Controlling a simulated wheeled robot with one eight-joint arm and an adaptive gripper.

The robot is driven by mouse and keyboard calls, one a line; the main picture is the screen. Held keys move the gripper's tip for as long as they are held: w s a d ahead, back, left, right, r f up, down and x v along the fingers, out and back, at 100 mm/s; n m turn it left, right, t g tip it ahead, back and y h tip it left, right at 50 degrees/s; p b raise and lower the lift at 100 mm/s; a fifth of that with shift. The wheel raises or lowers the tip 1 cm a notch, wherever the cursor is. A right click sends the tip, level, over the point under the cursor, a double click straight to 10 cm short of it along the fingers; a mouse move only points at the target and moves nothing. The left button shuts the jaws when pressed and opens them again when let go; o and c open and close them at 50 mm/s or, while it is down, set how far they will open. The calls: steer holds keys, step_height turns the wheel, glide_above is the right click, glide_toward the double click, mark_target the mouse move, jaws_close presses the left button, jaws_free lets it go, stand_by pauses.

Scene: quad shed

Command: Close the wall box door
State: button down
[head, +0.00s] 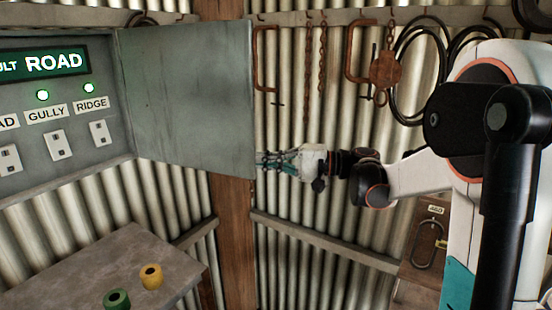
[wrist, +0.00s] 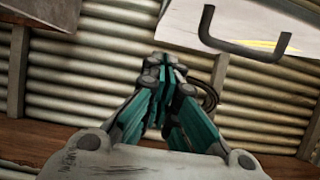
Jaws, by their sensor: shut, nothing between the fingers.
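The wall box (head: 60,165) is at the left of the head view. Its grey door (head: 185,95) stands wide open, swung out to the right, with its plain face towards me. My gripper (head: 263,160) is beside the lower part of the door's free edge; its fingertips lie at or just behind that edge, and I cannot tell whether they touch. In the wrist view the teal fingers of my gripper (wrist: 163,70) are together and empty. A pale panel with a dark U-shaped handle (wrist: 245,47) shows at upper right there, perhaps the door's outer face.
A bench (head: 60,285) with a yellow ring (head: 151,276) and a green ring (head: 117,299) stands below the box. Chains (head: 322,75), clamps and coiled cable (head: 415,60) hang on the corrugated wall. A wooden post (head: 236,240) stands behind the door.

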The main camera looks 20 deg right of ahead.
mark_target(240, 167)
steer(key=a, duration=0.2)
steer(key=a+p, duration=0.1)
steer(key=a, duration=0.1)
steer(key=s+a, duration=0.1)
steer(key=a, duration=0.1)
steer(key=shift+a+r+p, duration=0.1)
steer(key=shift+a+p, duration=0.1)
steer(key=shift+p, duration=0.15)
steer(key=shift+w, duration=0.1)
steer(key=shift+a, duration=0.1)
